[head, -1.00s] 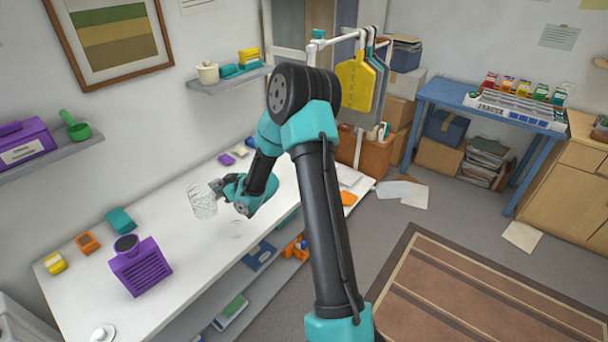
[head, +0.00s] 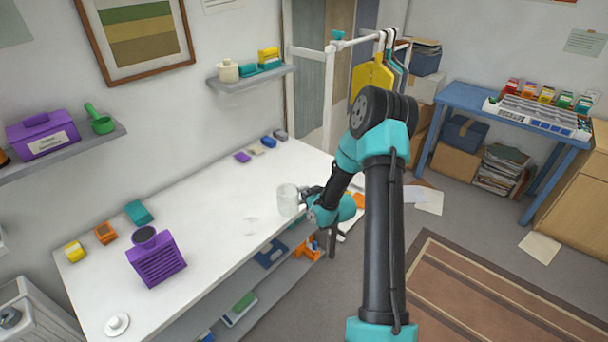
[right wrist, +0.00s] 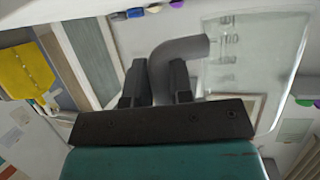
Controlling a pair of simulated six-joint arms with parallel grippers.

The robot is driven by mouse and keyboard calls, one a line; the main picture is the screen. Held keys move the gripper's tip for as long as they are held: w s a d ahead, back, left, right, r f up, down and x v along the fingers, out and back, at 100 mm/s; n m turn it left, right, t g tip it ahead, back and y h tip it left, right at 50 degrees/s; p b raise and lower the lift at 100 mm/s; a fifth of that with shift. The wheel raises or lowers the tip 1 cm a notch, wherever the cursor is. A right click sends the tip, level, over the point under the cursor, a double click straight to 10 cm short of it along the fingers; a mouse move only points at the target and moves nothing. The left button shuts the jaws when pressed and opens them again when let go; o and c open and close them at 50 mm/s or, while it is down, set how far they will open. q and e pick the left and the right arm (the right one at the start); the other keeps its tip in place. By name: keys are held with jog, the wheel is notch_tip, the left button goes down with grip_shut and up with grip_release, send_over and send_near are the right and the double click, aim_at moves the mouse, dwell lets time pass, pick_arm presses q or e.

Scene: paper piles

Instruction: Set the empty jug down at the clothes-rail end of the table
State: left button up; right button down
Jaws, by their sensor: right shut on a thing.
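The clear glass jug (head: 288,200) looks empty and is over the white table (head: 215,215), near the end by the clothes rail (head: 330,100). My right gripper (head: 306,196) is shut on its handle from the right. In the right wrist view the grey curved handle (right wrist: 180,48) sits between my two dark fingers (right wrist: 156,82), with the clear jug wall (right wrist: 255,70) beyond. I cannot tell whether the jug's base touches the table. My left gripper is not in view.
Small purple and blue items (head: 268,142) lie at the table's back edge. A purple slatted box (head: 158,262) and a white round lid (head: 117,324) stand at the left. Table around the jug is clear.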

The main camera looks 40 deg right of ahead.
jog(key=w+d, duration=0.3)
jog(key=d, duration=0.1)
jog(key=w+d+f, duration=0.1)
jog(key=w+d, duration=0.6)
jog(key=d, duration=0.1)
jog(key=shift+w+f, duration=0.25)
jog(key=shift+w, duration=0.15)
jog(key=shift+f, duration=1.75)
jog(key=shift+f, duration=0.15)
jog(key=c, duration=1)
grip_release()
